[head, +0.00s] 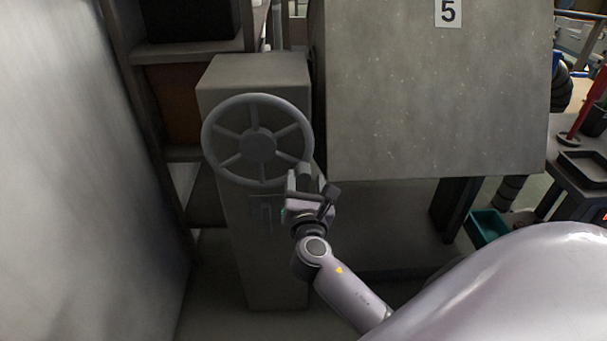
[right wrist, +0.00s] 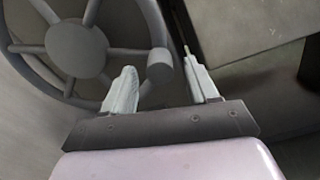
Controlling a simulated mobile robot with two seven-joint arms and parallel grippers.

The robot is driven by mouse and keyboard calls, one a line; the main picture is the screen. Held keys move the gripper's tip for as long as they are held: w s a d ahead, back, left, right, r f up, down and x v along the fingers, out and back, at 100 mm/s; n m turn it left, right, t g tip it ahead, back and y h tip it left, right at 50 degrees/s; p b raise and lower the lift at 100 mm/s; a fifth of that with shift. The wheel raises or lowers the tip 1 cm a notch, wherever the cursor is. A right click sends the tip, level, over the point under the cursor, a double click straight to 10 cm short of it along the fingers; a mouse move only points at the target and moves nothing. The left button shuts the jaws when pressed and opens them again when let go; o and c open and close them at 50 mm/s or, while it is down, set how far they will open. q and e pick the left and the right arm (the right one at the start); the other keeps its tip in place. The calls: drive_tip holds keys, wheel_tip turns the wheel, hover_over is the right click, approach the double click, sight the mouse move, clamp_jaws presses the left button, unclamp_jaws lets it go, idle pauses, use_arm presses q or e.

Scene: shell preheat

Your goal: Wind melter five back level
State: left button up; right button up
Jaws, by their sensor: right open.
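A grey spoked handwheel (head: 257,145) is mounted on a grey pedestal (head: 262,80) left of melter five. Melter five (head: 430,105) is a large grey box labelled 5, its broad face towards me. Its lower edge overhangs a lower base, and I cannot tell its exact tilt. My right gripper (head: 306,184) is at the lower right of the wheel rim. In the right wrist view the wheel (right wrist: 76,48) fills the upper left, and its stubby crank knob (right wrist: 160,66) shows between the tips of the open fingers. I cannot tell whether they touch it. My left gripper is out of view.
A pale wall or panel (head: 80,180) runs close along the left. A dark shelf rack (head: 165,105) stands behind the pedestal. At the right are a dark table (head: 560,182) with a tray and a teal bin (head: 487,227) below.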

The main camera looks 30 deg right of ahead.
sight(305, 178)
drive_tip(key=shift+x, duration=1.55)
clamp_jaws()
